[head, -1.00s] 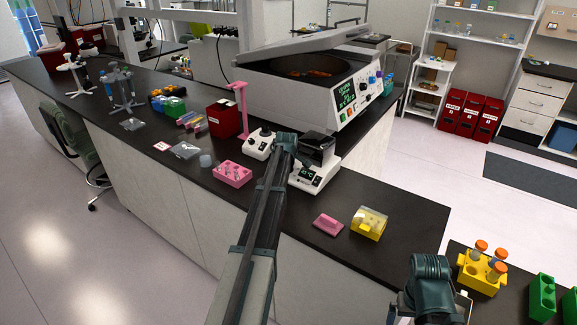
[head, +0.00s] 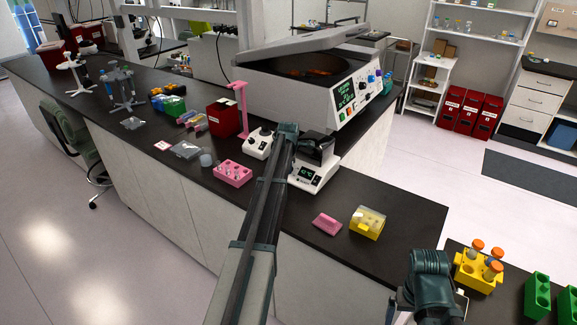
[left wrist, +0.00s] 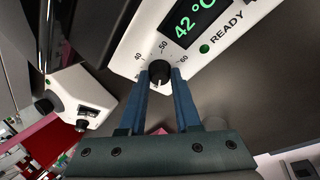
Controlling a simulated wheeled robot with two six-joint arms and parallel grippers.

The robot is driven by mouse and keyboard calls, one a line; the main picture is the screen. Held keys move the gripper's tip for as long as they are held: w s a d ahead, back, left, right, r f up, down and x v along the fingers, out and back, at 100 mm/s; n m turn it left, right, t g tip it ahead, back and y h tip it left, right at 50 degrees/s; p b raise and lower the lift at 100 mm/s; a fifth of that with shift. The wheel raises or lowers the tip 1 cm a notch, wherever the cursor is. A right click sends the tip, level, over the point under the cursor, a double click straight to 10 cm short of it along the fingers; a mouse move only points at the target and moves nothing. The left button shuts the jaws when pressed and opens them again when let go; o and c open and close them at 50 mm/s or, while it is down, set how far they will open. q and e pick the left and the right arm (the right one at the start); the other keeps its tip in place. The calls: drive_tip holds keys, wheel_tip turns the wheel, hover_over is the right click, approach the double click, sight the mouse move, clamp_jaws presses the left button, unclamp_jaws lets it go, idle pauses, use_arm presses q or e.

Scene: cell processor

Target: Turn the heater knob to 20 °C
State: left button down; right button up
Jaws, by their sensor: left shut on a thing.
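The heater (head: 309,178) is a white unit with a dark top on the bench, partly behind my left arm in the head view. In the left wrist view its white front panel (left wrist: 138,45) has a screen (left wrist: 190,22) reading 42 °C and a green READY light. The black heater knob (left wrist: 159,74) sits below the screen, with 40, 50 and 60 printed around its upper side. My left gripper (left wrist: 160,82) is shut on the knob, one blue finger on each side. The lower dial numbers are hidden. My right arm shows at the lower right of the head view; its gripper is not visible.
A white device with a black knob (head: 258,143) stands just left of the heater. A large open-lidded centrifuge (head: 302,98) is behind. A pink tube rack (head: 233,174), a pink block (head: 327,224) and a yellow box (head: 368,222) sit nearer the bench front.

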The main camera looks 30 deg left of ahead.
idle(0.5)
use_arm(q)
drive_tip(key=c, duration=0.6)
unclamp_jaws()
drive_tip(key=p+v, duration=1.3)
drive_tip(key=shift+r, duration=0.4)
drive_tip(key=shift+d, duration=0.1)
drive_tip(key=shift+s, duration=0.1)
